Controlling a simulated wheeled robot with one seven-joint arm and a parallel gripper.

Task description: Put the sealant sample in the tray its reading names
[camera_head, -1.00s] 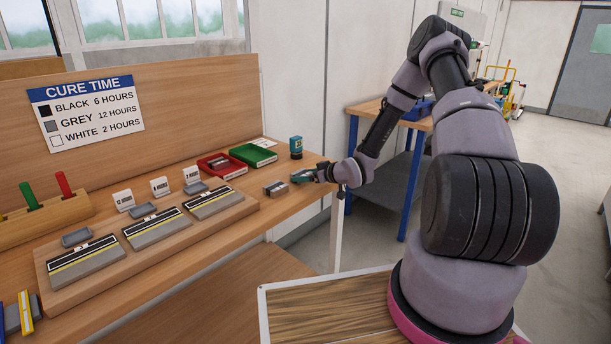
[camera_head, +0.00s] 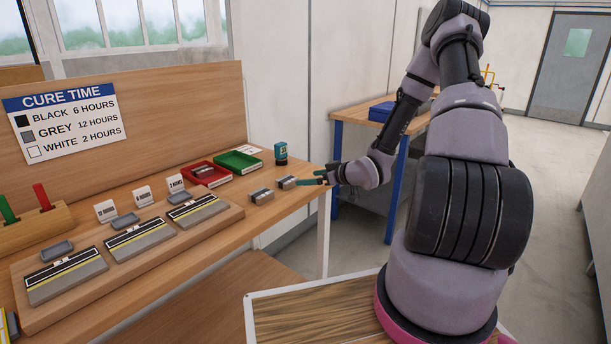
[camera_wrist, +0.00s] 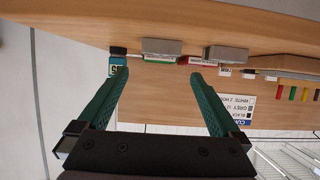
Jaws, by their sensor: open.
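My gripper (camera_head: 316,177) has teal fingers, spread apart and empty, at the right end of the bench. In the wrist view, my gripper (camera_wrist: 160,74) shows a clear gap between its fingertips. Two small grey blocks stand on the bench: one (camera_head: 287,182) just left of the fingers, apart from them, and another (camera_head: 261,196) further left. Which is the sealant sample I cannot tell. The red tray (camera_head: 222,180) holds a grey piece (camera_head: 204,171). The green tray (camera_head: 240,168) behind it looks empty. No reading is legible on the blocks.
A wooden board (camera_head: 222,217) carries several striped panels with hour cards (camera_head: 143,196). A cure-time sign (camera_head: 66,122) lists black 6, grey 12 and white 2 hours. A teal pot (camera_head: 281,156) stands behind the blocks. The bench's front right (camera_head: 290,212) is clear.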

